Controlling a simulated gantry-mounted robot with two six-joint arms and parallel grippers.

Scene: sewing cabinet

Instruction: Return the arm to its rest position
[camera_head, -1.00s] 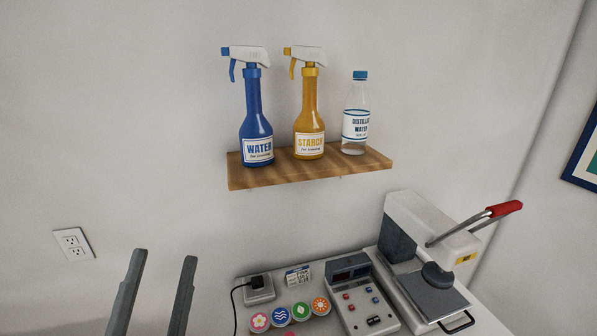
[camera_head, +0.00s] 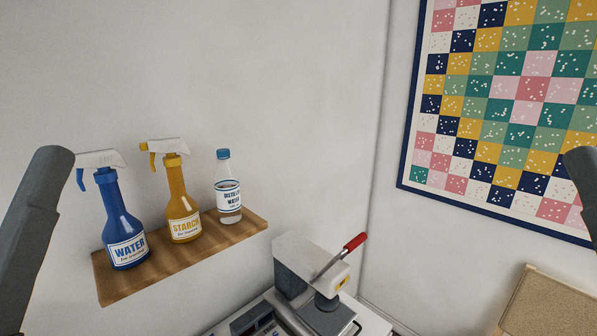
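A dark grey, round-ended part of mine (camera_head: 36,225) rises along the left edge of the head view, in front of the wall and left of the shelf. A second dark grey part of mine (camera_head: 583,180) is cut off by the right edge, in front of the quilt. Each shows as one single bar near the camera. I cannot tell whether these are gripper fingers or arm links, and no pair of fingertips shows. I see nothing held by either part.
A wooden shelf (camera_head: 195,252) holds a blue water sprayer (camera_head: 122,225), a yellow starch sprayer (camera_head: 180,205) and a distilled water bottle (camera_head: 228,190). Below is a heat press (camera_head: 305,270) with a red-tipped lever. A quilt (camera_head: 510,110) hangs at right above a tan board (camera_head: 550,305).

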